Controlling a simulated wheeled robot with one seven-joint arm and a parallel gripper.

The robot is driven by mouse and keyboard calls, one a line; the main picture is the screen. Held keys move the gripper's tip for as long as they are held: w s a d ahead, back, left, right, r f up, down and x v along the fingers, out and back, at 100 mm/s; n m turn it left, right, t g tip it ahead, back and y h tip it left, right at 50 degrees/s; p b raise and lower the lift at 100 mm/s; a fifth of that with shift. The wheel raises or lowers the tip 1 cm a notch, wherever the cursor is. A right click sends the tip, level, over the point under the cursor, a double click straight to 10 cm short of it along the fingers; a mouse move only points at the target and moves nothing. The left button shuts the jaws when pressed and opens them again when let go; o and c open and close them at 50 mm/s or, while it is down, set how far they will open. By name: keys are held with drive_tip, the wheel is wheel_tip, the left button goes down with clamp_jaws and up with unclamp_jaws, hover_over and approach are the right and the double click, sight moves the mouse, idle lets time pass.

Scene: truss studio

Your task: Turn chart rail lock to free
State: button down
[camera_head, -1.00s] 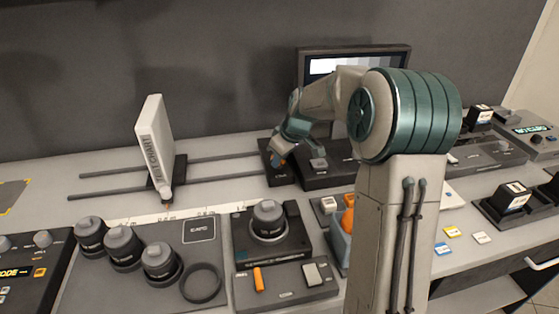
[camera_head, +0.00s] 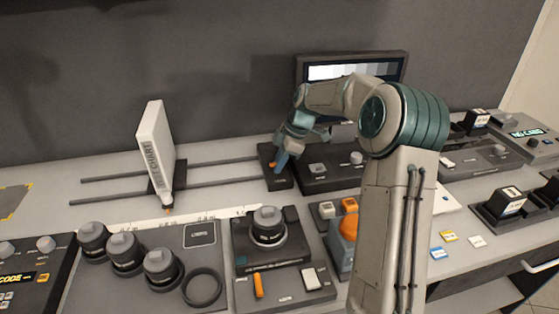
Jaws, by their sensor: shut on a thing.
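The chart rail is a pair of dark rods (camera_head: 225,174) running along the back of the bench. A white chart panel (camera_head: 154,148) stands upright on a dark carriage on the rods. At the rods' right end is a dark block (camera_head: 279,182) with a blue lock lever (camera_head: 281,164) on it. My gripper (camera_head: 285,152) reaches down over this block from the right and is shut on the blue lever. The fingers partly cover the lever, so its upper part is hidden. I cannot read any marking of the lock's positions.
A dark console (camera_head: 328,180) with knobs stands just right of the block, below a monitor (camera_head: 350,72). Several lens cylinders (camera_head: 126,250) stand at the front left. A mount with a lens (camera_head: 267,228) and an orange button box (camera_head: 348,230) stand in front.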

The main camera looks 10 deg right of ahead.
drive_tip(key=shift+n, duration=0.5)
drive_tip(key=c, duration=1.5)
unclamp_jaws()
drive_tip(key=shift+r, duration=0.1)
drive_tip(key=v, duration=1.3)
drive_tip(key=shift+w+d+r+p, duration=0.15)
drive_tip(key=shift+w+r+p, duration=0.15)
drive_tip(key=shift+p, duration=0.1)
drive_tip(key=s+a+m+h, duration=0.2)
drive_tip(key=s+a+m, duration=0.2)
drive_tip(key=s+a, duration=0.15)
drive_tip(key=s+f+m+h, duration=0.1)
drive_tip(key=s+m, duration=0.3)
drive_tip(key=s, duration=0.5)
drive_tip(key=s+f+m+t+p, duration=0.1)
drive_tip(key=s+f+m, duration=0.1)
drive_tip(key=s+m, duration=0.3)
drive_tip(key=s+f+m+t+h, duration=0.1)
drive_tip(key=s+m, duration=0.4)
drive_tip(key=s, duration=0.8)
drive_tip(key=shift+s+a+f+h, duration=0.1)
drive_tip(key=shift+a+f+h, duration=0.15)
drive_tip(key=shift+f, duration=0.45)
